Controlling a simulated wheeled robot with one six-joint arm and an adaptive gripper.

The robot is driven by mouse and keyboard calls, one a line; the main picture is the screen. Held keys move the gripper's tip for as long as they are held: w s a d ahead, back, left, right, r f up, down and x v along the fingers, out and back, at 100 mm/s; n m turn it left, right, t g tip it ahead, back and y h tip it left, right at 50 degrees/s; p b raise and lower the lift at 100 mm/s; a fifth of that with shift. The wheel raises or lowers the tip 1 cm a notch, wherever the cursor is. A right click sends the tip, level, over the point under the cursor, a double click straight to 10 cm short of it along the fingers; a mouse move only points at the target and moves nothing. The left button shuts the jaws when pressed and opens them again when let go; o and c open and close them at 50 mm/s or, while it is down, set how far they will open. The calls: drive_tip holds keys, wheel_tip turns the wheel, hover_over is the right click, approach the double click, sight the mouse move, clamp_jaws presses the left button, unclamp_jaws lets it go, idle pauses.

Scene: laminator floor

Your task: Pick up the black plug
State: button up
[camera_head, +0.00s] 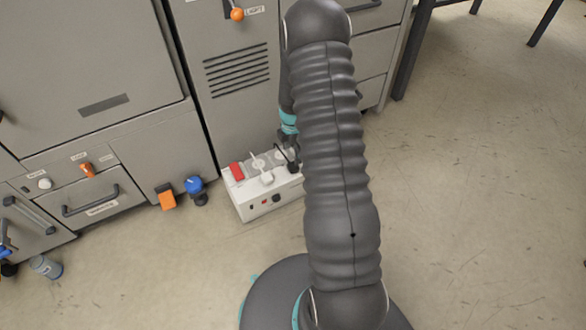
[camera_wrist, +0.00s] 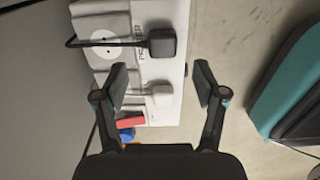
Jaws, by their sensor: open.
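The black plug (camera_wrist: 162,42) sits in a socket on the white power box (camera_head: 246,205), with its dark cord running left in the wrist view. In the head view the black plug (camera_head: 293,167) is small and close to my arm. My gripper (camera_wrist: 160,84) is open and empty. In the head view my arm hides much of the gripper and the box's right end.
A red switch (camera_head: 237,172) is on the box's left end. A blue-topped object (camera_head: 195,186) and an orange block (camera_head: 166,196) stand left of the box. Grey cabinets (camera_head: 150,150) rise behind. Open floor (camera_head: 480,200) lies to the right.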

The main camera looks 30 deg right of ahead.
sight(293, 165)
drive_tip(key=shift+s+f+b, duration=0.2)
drive_tip(key=shift+f+b, duration=0.15)
drive_tip(key=shift+f, duration=3.15)
drive_tip(key=c, duration=1.2)
